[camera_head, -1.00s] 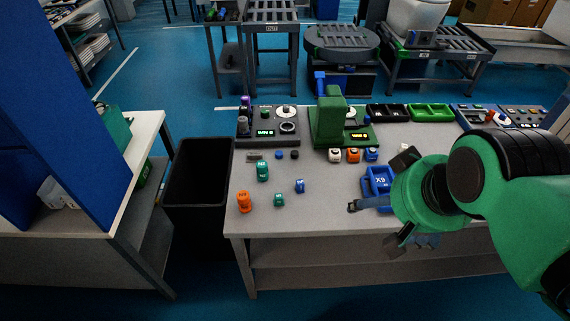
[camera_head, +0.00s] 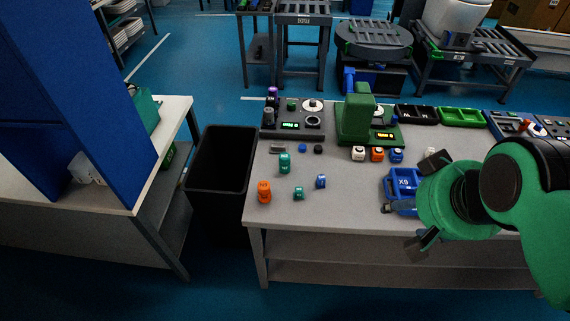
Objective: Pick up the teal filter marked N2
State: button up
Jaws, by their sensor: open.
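Two teal pieces stand on the grey table's left part. The taller teal piece (camera_head: 285,163) is at the back and has a pale label too small to read surely. The smaller teal piece (camera_head: 298,194) is nearer the front, and its marking is also unclear. I cannot tell for certain which is marked N2. My gripper (camera_head: 406,227) is open over the table's front edge, to the right of both teal pieces and well apart from them. It is beside a blue holder marked X9 (camera_head: 400,183), partly hidden by my arm.
An orange piece (camera_head: 264,191) and a blue piece (camera_head: 321,181) stand near the teal ones. A green device (camera_head: 355,122) and a dark control panel (camera_head: 290,133) stand behind. White, orange and blue cubes sit before the device. A black bin (camera_head: 220,160) is left of the table.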

dwell(0.3)
jog(key=w, duration=0.1)
jog(key=n+g+p, duration=0.4)
jog(key=g+p, duration=0.2)
jog(key=p, duration=0.2)
send_over(285, 156)
notch_tip(285, 156, down, 19)
jog(key=shift+r, duration=0.15)
jog(key=shift+f+b, duration=0.95)
jog(key=shift+f, duration=3.4)
